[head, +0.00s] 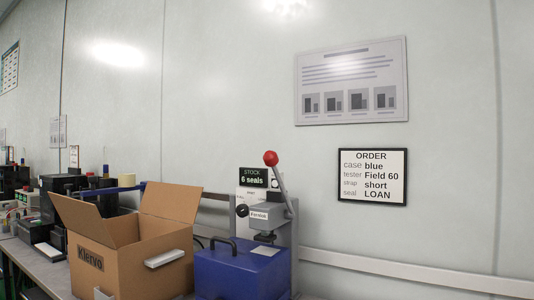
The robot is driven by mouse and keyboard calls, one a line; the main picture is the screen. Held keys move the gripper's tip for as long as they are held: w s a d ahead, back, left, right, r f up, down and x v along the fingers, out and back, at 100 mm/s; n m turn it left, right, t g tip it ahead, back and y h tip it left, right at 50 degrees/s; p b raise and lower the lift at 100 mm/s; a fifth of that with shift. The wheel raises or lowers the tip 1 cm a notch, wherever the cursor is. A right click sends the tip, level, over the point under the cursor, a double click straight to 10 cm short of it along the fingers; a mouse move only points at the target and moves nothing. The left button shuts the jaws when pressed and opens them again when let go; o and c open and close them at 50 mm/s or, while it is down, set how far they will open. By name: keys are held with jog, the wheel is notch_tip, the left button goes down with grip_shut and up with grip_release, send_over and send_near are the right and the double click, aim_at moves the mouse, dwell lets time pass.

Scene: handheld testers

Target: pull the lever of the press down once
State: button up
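The press (278,227) is a grey machine on the bench, right of the picture's middle bottom. Its lever (282,186) points up, tilted slightly to the left, and ends in a red ball knob (270,158). A black knob (242,211) sits on its left side. The blue case (240,270) with a dark handle stands in front and hides the lower part of the press. My gripper is not in view.
An open cardboard box (130,265) stands left of the blue case. A sign reading "STOCK 6 seals" (254,177) is behind the press. An order sign (372,177) hangs on the wall. More equipment (65,190) crowds the bench at left.

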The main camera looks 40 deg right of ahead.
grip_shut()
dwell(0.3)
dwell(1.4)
